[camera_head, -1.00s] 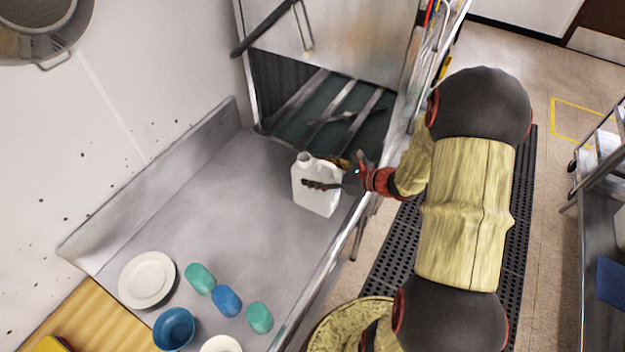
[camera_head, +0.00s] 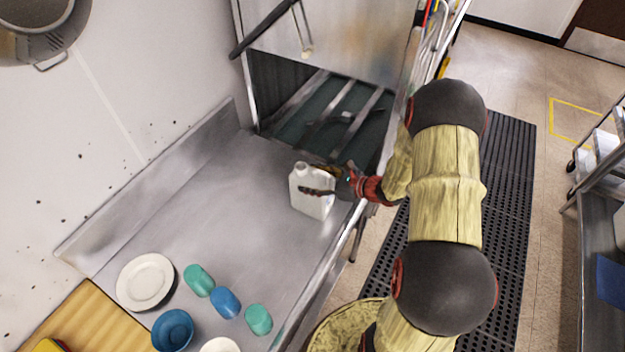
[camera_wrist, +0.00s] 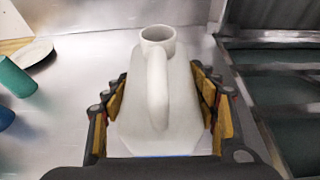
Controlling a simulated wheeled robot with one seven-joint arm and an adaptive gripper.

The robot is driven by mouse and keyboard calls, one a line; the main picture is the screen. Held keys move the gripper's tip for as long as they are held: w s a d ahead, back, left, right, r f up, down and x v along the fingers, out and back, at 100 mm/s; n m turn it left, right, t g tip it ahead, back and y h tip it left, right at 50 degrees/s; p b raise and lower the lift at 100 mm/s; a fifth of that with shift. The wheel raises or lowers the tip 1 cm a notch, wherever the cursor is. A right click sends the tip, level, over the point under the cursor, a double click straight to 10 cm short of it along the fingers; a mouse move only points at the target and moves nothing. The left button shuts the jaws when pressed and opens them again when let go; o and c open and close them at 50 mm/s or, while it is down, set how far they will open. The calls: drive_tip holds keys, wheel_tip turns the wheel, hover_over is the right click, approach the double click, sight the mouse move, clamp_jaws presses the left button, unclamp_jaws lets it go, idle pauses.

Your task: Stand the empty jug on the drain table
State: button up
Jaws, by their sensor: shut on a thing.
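The white jug (camera_head: 313,205) is upright at the right side of the steel drain table (camera_head: 215,205), near its front edge. My gripper (camera_head: 318,180) is shut on the jug, with one finger across each side of its body. In the wrist view the jug (camera_wrist: 160,85) stands between the padded fingers of my gripper (camera_wrist: 163,110), its open neck up and its handle toward the camera. No cap shows on the neck. The jug's base is mostly hidden, so I cannot tell whether it touches the table or hangs just above it.
A white plate (camera_head: 145,281), two green cups (camera_head: 198,280), a blue cup (camera_head: 225,302) and a blue bowl (camera_head: 173,329) stand at the table's lower left. The open machine bay (camera_head: 320,115) with rails lies behind the jug. The table's middle is clear.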

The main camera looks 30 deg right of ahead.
drive_tip(key=shift+f, duration=0.2)
drive_tip(key=o, duration=1.5)
drive_tip(key=shift+o, duration=0.3)
drive_tip(key=shift+r, duration=0.1)
